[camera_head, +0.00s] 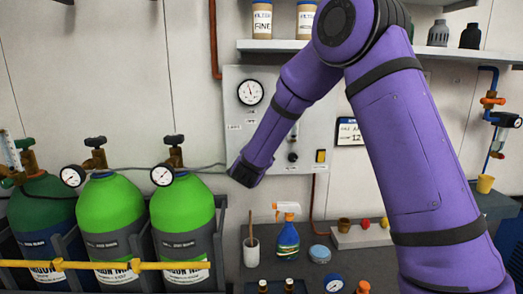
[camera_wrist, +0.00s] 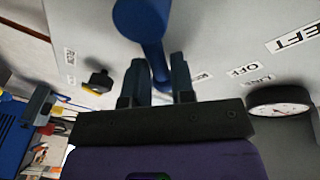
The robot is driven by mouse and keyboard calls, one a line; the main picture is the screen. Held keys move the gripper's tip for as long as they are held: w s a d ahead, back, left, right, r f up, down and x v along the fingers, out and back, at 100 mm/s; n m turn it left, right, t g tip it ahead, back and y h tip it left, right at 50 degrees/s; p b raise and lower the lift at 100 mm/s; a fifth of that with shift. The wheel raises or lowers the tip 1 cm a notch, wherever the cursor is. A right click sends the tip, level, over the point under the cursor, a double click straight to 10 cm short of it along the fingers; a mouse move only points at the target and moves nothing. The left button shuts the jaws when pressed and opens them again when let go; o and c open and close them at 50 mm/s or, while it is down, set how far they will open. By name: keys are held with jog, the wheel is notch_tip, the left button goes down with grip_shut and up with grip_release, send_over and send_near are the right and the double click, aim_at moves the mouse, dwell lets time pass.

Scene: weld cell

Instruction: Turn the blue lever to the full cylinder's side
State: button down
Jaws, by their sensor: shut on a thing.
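The blue lever (camera_wrist: 152,38) shows in the wrist view, running from its round blue end at the top down between my fingers. My gripper (camera_wrist: 158,82) is shut on the lever's narrow part, one dark finger on each side. In the head view my purple arm reaches to the grey wall panel (camera_head: 322,95), and the lever and my fingertips are hidden. The panel carries a round gauge (camera_head: 250,92); printed labels (camera_wrist: 243,69), including OFF and LEFT, show in the wrist view. Green gas cylinders (camera_head: 182,215) stand at the left; I cannot read their gauge needles.
A yellow bar (camera_head: 75,265) crosses in front of the cylinders. A bench below the panel holds a spray bottle (camera_head: 287,238), a brush cup (camera_head: 251,250) and small tins. A shelf (camera_head: 275,45) with jars is above. A black knob (camera_wrist: 98,80) sits on the panel.

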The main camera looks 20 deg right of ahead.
jog(key=shift+d, duration=0.15)
jog(key=c, duration=1.1)
grip_release()
jog(key=v, duration=1.1)
